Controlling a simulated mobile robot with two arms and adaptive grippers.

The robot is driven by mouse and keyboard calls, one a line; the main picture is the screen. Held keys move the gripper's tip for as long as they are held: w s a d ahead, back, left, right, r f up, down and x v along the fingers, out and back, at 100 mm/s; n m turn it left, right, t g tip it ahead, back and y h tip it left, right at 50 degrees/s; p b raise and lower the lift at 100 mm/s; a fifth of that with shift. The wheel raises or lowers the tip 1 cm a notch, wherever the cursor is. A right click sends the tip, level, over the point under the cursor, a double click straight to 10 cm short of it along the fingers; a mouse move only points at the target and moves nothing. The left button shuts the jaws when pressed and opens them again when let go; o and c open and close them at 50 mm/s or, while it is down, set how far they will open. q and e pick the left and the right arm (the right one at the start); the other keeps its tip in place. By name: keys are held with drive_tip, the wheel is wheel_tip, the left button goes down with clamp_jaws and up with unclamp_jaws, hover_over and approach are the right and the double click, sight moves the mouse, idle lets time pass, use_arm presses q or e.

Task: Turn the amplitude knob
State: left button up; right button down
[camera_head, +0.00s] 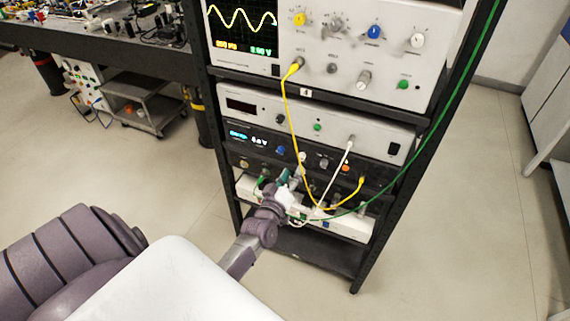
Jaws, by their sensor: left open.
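The equipment rack (378,225) holds several instruments with knobs. The dark unit (243,152) in its lower part has a blue-lit display and a row of small knobs, one of them blue (281,150). The labels are too small to read, so I cannot tell which knob is the amplitude knob. My left gripper (291,181) is in front of the lower edge of this dark unit and the white unit below it. It is open, and it hides part of both panels. Whether it touches a knob I cannot tell. My right gripper is not in view.
An oscilloscope (365,62) with a yellow wave is at the top of the rack. Yellow (290,115), white (337,168) and green (432,128) cables hang across the panels near my gripper. A cluttered bench (120,55) stands at the left. The floor beside the rack is clear.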

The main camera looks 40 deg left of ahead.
use_arm(q)
drive_tip(key=v, duration=0.6)
drive_tip(key=shift+s, duration=0.15)
drive_tip(key=shift+d, duration=0.1)
drive_tip(key=s+d+f+m+g+h, duration=0.1)
drive_tip(key=s+d+f+m+g, duration=0.3)
drive_tip(key=f, duration=0.6)
drive_tip(key=s+d+f+m+g+h, duration=0.1)
drive_tip(key=s+d+f+g+h, duration=0.1)
drive_tip(key=s+f, duration=0.6)
drive_tip(key=s+d+f+m+g+h, duration=0.1)
drive_tip(key=s+d+f+m+g, duration=0.15)
drive_tip(key=f, duration=0.95)
drive_tip(key=s+d+f+m+g, duration=0.1)
drive_tip(key=s+f, duration=0.3)
drive_tip(key=s, duration=0.5)
drive_tip(key=s+f+m+g, duration=0.2)
drive_tip(key=s+f+g, duration=0.2)
drive_tip(key=s, duration=0.4)
drive_tip(key=s+d+f+m+g+b, duration=0.1)
drive_tip(key=s+f+m+g, duration=0.1)
drive_tip(key=s+f, duration=0.3)
drive_tip(key=s+g, duration=0.1)
drive_tip(key=s, duration=0.3)
drive_tip(key=shift+s+d, duration=0.3)
drive_tip(key=shift+w, duration=0.1)
